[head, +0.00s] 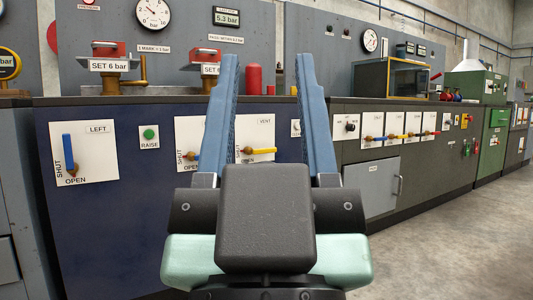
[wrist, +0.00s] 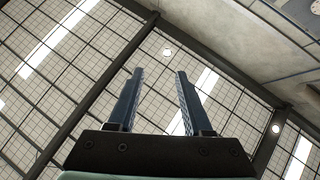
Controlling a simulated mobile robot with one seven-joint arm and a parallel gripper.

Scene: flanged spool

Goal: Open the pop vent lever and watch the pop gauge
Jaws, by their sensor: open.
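A white panel marked VENT (head: 264,128) is on the dark blue cabinet front, partly hidden by my right finger. Its yellow lever (head: 263,150) lies about level, pointing right. Left of it, another yellow lever (head: 191,155) sits on a SHUT/OPEN panel, partly behind my left finger. I cannot read which is the pop vent. A round dial gauge (head: 152,12) in bar and a digital display reading 5.3 bar (head: 226,17) are on the upper wall; I cannot tell which is the pop gauge. My gripper (head: 265,60) is open and empty, apart from the panels; in the wrist view (wrist: 160,72) it points at the ceiling.
SET 6 bar equipment (head: 109,66) and a red cylinder (head: 254,79) stand on the bench. The floor (head: 440,245) at right is clear.

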